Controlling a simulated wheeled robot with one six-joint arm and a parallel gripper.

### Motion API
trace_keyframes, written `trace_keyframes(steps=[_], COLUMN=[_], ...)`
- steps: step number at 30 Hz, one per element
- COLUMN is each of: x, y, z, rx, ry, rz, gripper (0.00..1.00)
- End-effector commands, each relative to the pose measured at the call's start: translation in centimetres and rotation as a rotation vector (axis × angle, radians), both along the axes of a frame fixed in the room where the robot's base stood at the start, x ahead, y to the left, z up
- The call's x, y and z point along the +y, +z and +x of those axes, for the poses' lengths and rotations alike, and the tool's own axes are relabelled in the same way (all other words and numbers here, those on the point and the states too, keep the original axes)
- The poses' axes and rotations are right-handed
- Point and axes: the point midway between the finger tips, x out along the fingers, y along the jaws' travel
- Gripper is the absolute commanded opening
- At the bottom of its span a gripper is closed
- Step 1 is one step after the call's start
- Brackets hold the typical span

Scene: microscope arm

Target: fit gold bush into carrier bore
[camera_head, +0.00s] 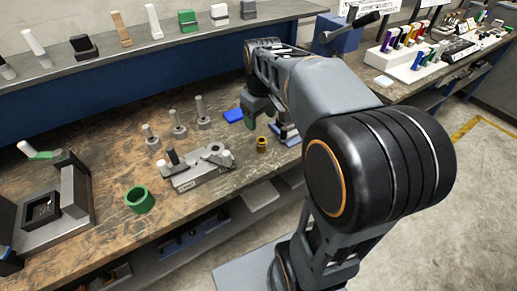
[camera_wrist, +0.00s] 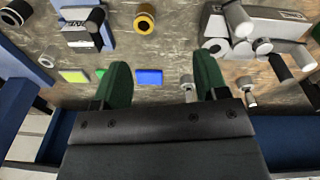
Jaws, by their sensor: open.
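The gold bush (camera_head: 262,144) stands on the bench near its front edge, with a dark opening in its top. It also shows as a gold ring at the top of the wrist view (camera_wrist: 144,20). A grey block with round fittings (camera_head: 197,171), seen also in the wrist view (camera_wrist: 262,22), stands left of the bush; it may be the carrier, but I cannot make out its bore clearly. My gripper (camera_wrist: 163,78) has its green fingers spread with nothing between them. It is above the bench, apart from the bush. In the head view my arm partly hides it.
A blue block (camera_head: 233,115) lies behind the bush. Several grey posts (camera_head: 178,125) stand behind the grey block. A green ring (camera_head: 139,199) lies front left, near a dark fixture (camera_head: 52,207). A raised shelf (camera_head: 150,58) runs along the back. Bare bench lies around the green ring.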

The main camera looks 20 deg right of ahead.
Motion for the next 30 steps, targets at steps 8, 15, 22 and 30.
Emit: trace_keyframes(steps=[8, 15, 22, 30], x=[-2.9, -3.3, -3.3, -3.3], y=[-2.2, -6.3, -9.3, -10.9], z=[4.0, 4.2, 4.2, 4.2], rx=[0.089, 0.099, 0.096, 0.097], ry=[0.125, 0.136, 0.134, 0.133], rz=[0.009, 0.011, 0.010, 0.011], gripper=[0.67, 0.67, 0.67, 0.67])
